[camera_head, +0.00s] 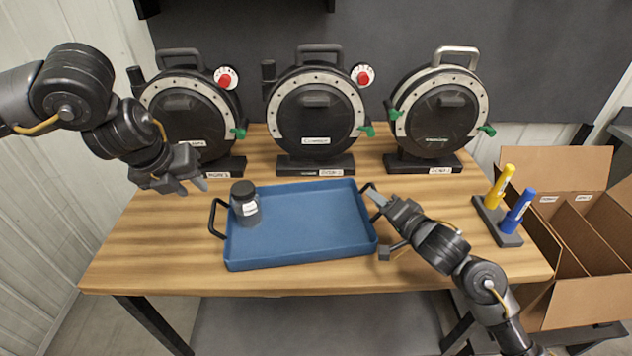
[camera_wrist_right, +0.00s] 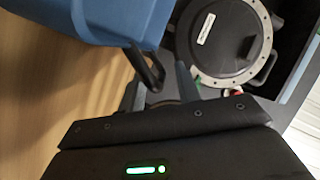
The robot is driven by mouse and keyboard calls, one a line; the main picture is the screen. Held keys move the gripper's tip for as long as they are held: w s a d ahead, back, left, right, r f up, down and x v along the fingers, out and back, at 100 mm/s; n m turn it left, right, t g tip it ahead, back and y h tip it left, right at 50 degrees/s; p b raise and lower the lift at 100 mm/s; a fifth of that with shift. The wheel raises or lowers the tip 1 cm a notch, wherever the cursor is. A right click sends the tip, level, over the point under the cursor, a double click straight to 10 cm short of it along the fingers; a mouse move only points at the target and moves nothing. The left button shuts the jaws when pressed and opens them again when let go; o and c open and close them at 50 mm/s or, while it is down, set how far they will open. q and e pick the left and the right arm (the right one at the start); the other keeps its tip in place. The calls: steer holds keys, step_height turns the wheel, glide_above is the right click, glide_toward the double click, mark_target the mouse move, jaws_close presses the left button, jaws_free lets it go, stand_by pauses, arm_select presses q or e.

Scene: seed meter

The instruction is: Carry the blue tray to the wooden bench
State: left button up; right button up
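The blue tray (camera_head: 300,225) lies flat on a wooden-topped bench (camera_head: 150,255), with black handles at its left and right ends. A dark jar with a black lid (camera_head: 245,204) stands in the tray's left part. My right gripper (camera_head: 381,224) is open at the tray's right end. In the right wrist view, the tray (camera_wrist_right: 115,20) is at upper left, and its black handle (camera_wrist_right: 146,68) reaches between the spread fingers (camera_wrist_right: 157,92). My left gripper (camera_head: 186,185) is raised up and left of the tray's left handle, apart from it, fingers spread and empty.
Three round black seed meters (camera_head: 190,115), (camera_head: 316,115), (camera_head: 437,112) stand along the bench's back. A dark holder (camera_head: 497,222) with yellow and blue markers is at right. An open cardboard box (camera_head: 580,235) stands beyond the right edge. Bench left of the tray is clear.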

steer(key=v, duration=1.2)
stand_by(0.3)
